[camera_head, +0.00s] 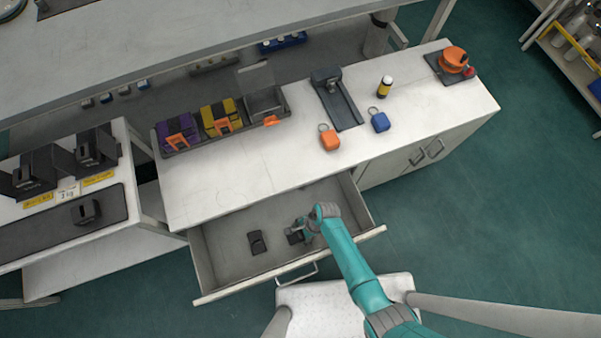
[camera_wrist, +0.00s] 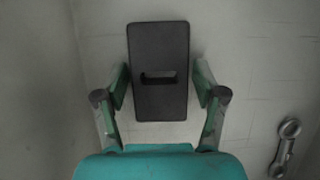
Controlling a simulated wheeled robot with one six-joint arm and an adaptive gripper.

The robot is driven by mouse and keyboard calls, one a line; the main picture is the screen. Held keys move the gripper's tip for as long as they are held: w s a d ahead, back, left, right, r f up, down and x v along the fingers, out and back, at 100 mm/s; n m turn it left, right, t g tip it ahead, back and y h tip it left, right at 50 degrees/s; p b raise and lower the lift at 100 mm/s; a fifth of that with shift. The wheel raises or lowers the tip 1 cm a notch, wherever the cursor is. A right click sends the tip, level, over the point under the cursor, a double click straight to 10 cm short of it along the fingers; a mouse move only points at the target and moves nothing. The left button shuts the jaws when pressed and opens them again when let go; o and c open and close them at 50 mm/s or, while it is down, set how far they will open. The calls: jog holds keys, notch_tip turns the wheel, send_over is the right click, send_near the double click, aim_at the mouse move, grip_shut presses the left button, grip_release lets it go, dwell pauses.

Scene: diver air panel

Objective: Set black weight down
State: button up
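A black weight (camera_wrist: 160,95) lies between the two fingers of my gripper (camera_wrist: 161,75) in the wrist view. It is a flat dark block with a slot across its middle, lined up with the gripper. The fingertips are right at its two long sides; I cannot tell whether they press on it. In the head view my gripper (camera_head: 304,228) reaches down into the open drawer (camera_head: 225,268), and this weight (camera_head: 295,237) shows partly under it, at or just above the drawer floor. A second black block (camera_head: 257,242) lies in the drawer to the left.
A small grey metal piece (camera_wrist: 286,146) lies right of the gripper in the wrist view. The worktop (camera_head: 215,190) behind the drawer bears orange (camera_head: 329,139) and blue (camera_head: 380,121) tagged blocks. A side bench (camera_head: 60,270) stands left. The drawer's left part has free floor.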

jog(key=shift+r, duration=0.1)
dwell(0.3)
jog(key=v, duration=1.2)
dwell(0.3)
